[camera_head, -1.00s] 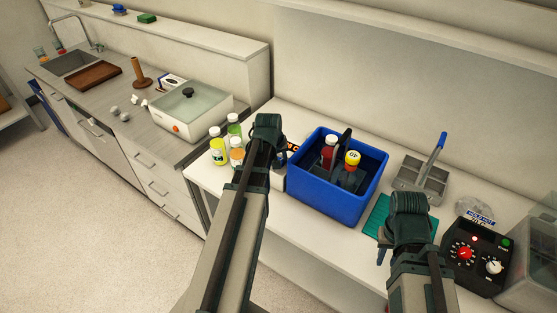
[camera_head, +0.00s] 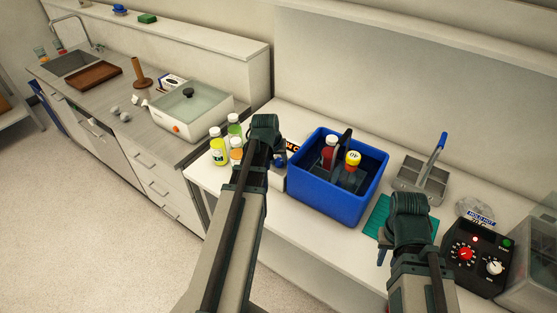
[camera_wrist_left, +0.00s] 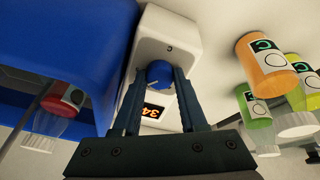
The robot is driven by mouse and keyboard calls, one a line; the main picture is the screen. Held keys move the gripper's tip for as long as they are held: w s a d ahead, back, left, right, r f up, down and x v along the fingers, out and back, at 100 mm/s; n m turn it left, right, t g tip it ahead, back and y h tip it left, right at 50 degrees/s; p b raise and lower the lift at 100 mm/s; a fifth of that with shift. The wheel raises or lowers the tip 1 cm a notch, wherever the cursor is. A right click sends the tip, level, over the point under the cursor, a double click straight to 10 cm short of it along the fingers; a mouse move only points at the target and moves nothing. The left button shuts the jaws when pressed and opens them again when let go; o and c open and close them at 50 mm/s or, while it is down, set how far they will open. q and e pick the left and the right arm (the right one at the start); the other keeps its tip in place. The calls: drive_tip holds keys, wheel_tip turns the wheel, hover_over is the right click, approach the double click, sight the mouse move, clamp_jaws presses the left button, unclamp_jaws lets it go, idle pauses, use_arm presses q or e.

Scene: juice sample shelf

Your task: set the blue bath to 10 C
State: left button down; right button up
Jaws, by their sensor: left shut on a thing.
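The blue bath (camera_head: 322,198) stands on the white bench with bottles inside. A white control unit sits at its left side, and the left wrist view shows it close up (camera_wrist_left: 165,28). It has a blue knob (camera_wrist_left: 159,70) and a dark display (camera_wrist_left: 154,110) with orange digits that look like 34, upside down in that view. My left gripper (camera_wrist_left: 159,84) is shut on the blue knob, one finger on each side. In the head view my left wrist partly covers the unit. My right gripper (camera_head: 383,252) hangs over the bench near the green mat; its jaws are not clear.
Several juice bottles (camera_head: 218,150) stand just left of the control unit. A grey tray (camera_head: 418,182) with a blue handle is right of the bath. A green mat (camera_head: 376,217) and a black hot control box (camera_head: 474,262) with red and white dials lie further right.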

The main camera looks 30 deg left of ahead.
use_arm(q)
drive_tip(key=shift+c, duration=2.2)
unclamp_jaws()
drive_tip(key=p+v, duration=1.2)
drive_tip(key=v, duration=0.1)
drive_tip(key=shift+s+r+p, duration=0.15)
drive_tip(key=shift+r+p, duration=0.25)
